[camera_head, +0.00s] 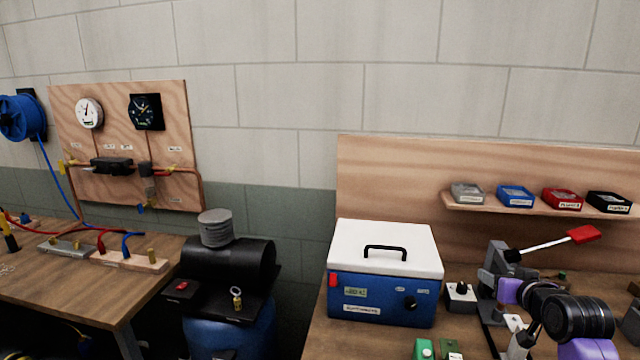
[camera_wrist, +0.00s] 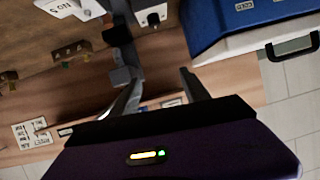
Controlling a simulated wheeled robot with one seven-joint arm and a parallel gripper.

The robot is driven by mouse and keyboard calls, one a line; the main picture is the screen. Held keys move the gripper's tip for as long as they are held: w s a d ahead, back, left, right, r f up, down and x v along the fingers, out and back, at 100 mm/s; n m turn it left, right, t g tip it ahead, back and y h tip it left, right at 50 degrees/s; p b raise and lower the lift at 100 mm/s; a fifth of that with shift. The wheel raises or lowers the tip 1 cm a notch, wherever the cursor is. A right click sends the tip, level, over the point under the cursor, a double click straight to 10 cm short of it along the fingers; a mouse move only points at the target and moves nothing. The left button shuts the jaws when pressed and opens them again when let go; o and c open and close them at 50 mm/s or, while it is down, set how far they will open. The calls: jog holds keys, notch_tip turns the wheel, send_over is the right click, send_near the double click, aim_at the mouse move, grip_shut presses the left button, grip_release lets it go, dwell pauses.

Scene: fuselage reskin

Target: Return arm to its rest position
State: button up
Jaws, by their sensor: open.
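My arm (camera_head: 578,318), with purple and black links, reaches in at the lower right of the head view, over the right bench. My gripper (camera_wrist: 160,78) shows in the wrist view with its two dark fingers spread apart. Nothing is seen held between them. In the head view the fingers cannot be clearly made out among the bench items. A grey lever press (camera_head: 495,268) with a red handle stands right beside my arm. Its grey column (camera_wrist: 122,50) shows close to the left finger in the wrist view; whether they touch cannot be told.
A blue box (camera_head: 383,298) with a white lid stands left of the press, and a small white switch box (camera_head: 460,296) between them. A shelf (camera_head: 540,206) with several small cases hangs behind. Small green parts (camera_head: 424,349) lie in front. Left are a black cylinder (camera_head: 228,262) and another bench (camera_head: 60,285).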

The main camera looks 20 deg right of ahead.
jog(key=s+a+f+t, duration=0.15)
jog(key=s+a, duration=0.25)
jog(key=a, duration=0.4)
jog(key=s+a+f+m+t+h, duration=0.1)
jog(key=s+a+t, duration=0.15)
jog(key=a, duration=0.55)
jog(key=s+a+f+t, duration=0.1)
jog(key=s+a, duration=0.3)
jog(key=a, duration=0.4)
jog(key=s+a+f+n+y, duration=0.1)
jog(key=s+a+n+y, duration=0.1)
jog(key=s+a, duration=0.4)
jog(key=s+a+f+n+g+y+b, duration=0.1)
jog(key=s+a, duration=0.4)
jog(key=s, duration=0.8)
jog(key=s+a+f+n+g+y, duration=0.1)
jog(key=s+a+n+y, duration=0.3)
jog(key=s, duration=0.5)
jog(key=a+f, duration=0.1)
jog(key=a, duration=0.1)
jog(key=shift+s+a+f+b, duration=0.25)
jog(key=shift+s+a+b, duration=0.05)
jog(key=shift+s+a, duration=0.1)
